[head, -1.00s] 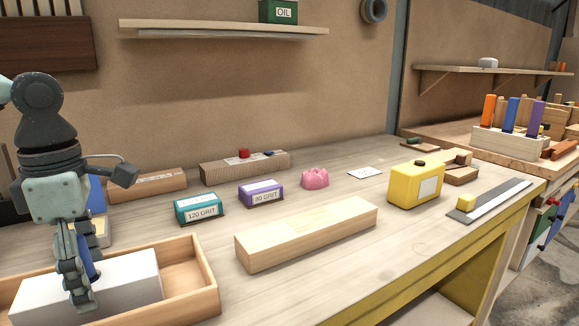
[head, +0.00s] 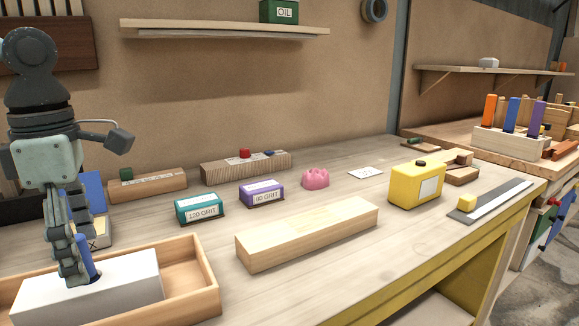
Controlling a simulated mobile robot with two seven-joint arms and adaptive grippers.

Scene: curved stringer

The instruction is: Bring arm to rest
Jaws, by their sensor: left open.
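My left gripper (head: 72,274) is at the far left, pointing down over a white block (head: 130,284) in a shallow wooden tray (head: 205,277). The jaws are open. A blue rod (head: 88,259) stands upright at the white block, right beside the fingers. It is partly hidden by them, and I cannot tell whether they touch it. My right gripper is not in view.
A long wooden block (head: 308,236) lies mid-bench. Behind it are a teal 120 grit box (head: 199,208), a purple 80 grit box (head: 261,194) and a pink object (head: 316,179). A yellow box (head: 416,185) stands to the right. A shelf (head: 225,28) hangs above.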

